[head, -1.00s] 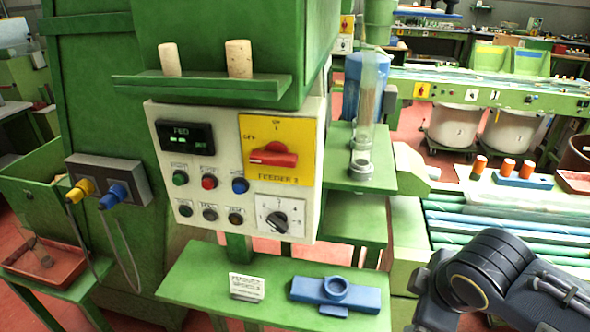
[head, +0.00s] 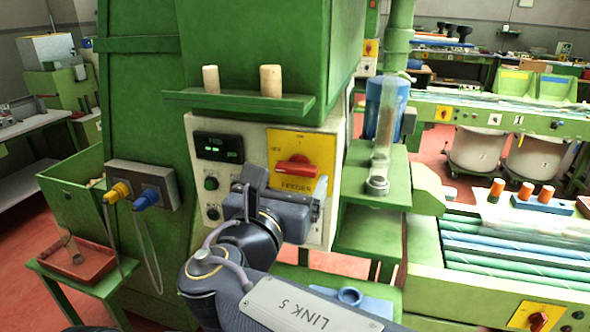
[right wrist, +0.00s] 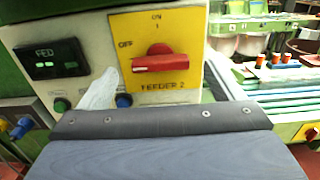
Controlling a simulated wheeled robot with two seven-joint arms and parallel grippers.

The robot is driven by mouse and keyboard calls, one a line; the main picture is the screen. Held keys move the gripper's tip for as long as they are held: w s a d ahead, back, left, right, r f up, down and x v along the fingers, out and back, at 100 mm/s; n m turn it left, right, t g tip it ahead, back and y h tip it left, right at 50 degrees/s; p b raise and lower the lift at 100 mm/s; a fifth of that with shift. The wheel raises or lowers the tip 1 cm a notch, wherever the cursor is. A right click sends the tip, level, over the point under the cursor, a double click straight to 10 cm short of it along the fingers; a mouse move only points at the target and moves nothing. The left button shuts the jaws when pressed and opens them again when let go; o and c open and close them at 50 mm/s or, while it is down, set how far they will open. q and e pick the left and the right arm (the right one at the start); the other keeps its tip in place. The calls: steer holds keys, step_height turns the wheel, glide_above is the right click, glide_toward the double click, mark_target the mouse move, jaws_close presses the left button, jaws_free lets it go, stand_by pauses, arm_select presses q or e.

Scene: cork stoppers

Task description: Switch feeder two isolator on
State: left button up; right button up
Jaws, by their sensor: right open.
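The feeder two isolator is a red rotary handle (head: 296,168) on a yellow plate (head: 316,144) on the cream control panel. The handle also shows in the right wrist view (right wrist: 154,62), lying horizontal. There the plate reads OFF at left, ON at top and FEEDER 2 below. My right gripper (head: 285,184) is open and empty in front of the panel, just below the handle, its fingers to either side. It appears apart from the handle. It hides the lower panel and part of the plate's label. My left gripper is not in view.
A green shelf (head: 225,101) with two corks (head: 271,80) overhangs the panel. A clear tube (head: 384,140) stands on a green ledge at right. A grey box with yellow and blue connectors (head: 145,183) is at left. A blue fixture (head: 365,302) lies below, partly hidden.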

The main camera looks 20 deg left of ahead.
mark_target(294, 171)
steer(key=shift+w, duration=1.7)
steer(key=shift+c, duration=0.2)
steer(key=c, duration=0.9)
